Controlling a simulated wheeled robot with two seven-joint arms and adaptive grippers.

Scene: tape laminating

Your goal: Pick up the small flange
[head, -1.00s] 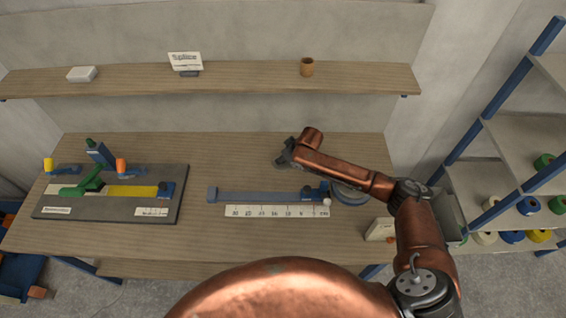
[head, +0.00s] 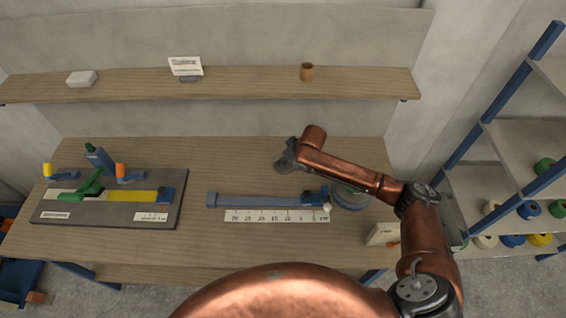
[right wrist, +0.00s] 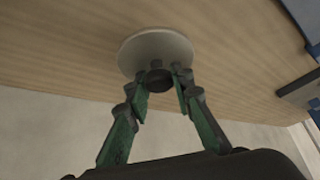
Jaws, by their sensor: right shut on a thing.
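The small flange (right wrist: 150,52) shows in the right wrist view as a pale round disc with a dark hub (right wrist: 157,80). My right gripper (right wrist: 163,82) is shut on the hub, one green-sided finger on each side, with the disc just beyond the fingertips. Whether the disc touches the wooden table or is held just above it, I cannot tell. In the head view my right gripper (head: 286,160) is over the back middle of the table, and its wrist hides most of the flange. My left gripper is in neither view.
A blue-grey ruler fixture (head: 258,201) with a white scale (head: 277,216) lies in front of my right gripper. A round disc (head: 352,197) sits at its right end, under my arm. A grey board with coloured fixtures (head: 160,221) is at left. The table between (head: 225,160) is clear.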

